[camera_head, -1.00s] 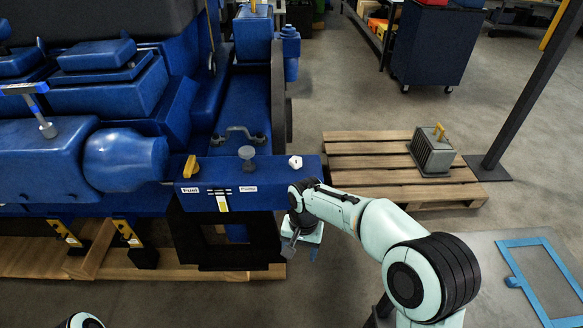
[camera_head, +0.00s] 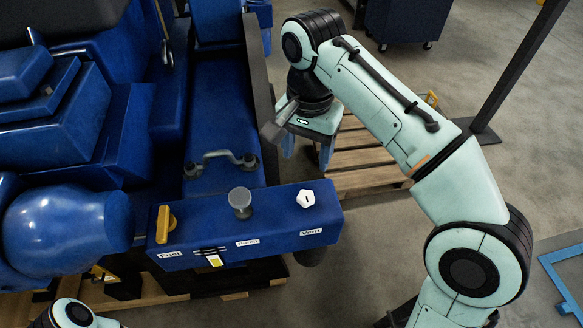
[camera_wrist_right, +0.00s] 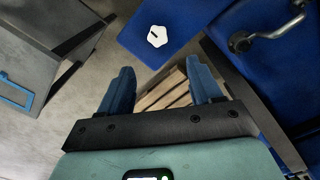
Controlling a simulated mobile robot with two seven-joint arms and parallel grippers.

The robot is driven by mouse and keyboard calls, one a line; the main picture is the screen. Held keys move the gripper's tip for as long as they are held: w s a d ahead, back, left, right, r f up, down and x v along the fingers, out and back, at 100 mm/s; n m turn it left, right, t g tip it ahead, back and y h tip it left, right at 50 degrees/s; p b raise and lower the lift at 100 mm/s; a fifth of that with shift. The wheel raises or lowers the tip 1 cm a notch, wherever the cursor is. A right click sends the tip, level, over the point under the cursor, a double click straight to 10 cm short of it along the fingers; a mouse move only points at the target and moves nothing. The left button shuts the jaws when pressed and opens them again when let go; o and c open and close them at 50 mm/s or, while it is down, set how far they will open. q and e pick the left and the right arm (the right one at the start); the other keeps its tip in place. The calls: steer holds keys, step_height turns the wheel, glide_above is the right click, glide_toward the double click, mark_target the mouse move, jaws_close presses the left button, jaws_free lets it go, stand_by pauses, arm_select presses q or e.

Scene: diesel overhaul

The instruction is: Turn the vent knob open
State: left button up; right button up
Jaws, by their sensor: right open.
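The vent knob (camera_head: 305,198) is a small white lobed knob with a dark mark. It sits at the right end of the blue panel (camera_head: 280,218), above the label Vent. It also shows in the right wrist view (camera_wrist_right: 156,36), ahead of the fingers and apart from them. My right gripper (camera_head: 307,152) has blue fingers, is open and empty, and hangs behind the panel, above the knob in the head view. My left arm shows only a small part at the lower left; its gripper is out of view.
A yellow fuel knob (camera_head: 165,223) and a grey round pump knob (camera_head: 240,201) stand on the same panel. A grey bent handle (camera_head: 220,162) lies on the blue engine behind. A wooden pallet (camera_head: 352,180) is on the floor to the right.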

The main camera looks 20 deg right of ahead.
steer(key=b, duration=0.2)
glide_toward(305, 198)
steer(key=shift+s, duration=0.2)
step_height(305, 198, down, 7)
steer(key=shift+w+f+b, duration=0.15)
steer(key=shift+f+b, duration=0.05)
steer(key=shift+b, duration=0.7)
steer(key=shift+f, duration=0.55)
arm_select(q)
steer(key=f, duration=0.1)
steer(key=s+f, duration=0.1)
steer(key=f, duration=0.2)
steer(key=shift+s, duration=0.4)
arm_select(e)
steer(key=c, duration=1)
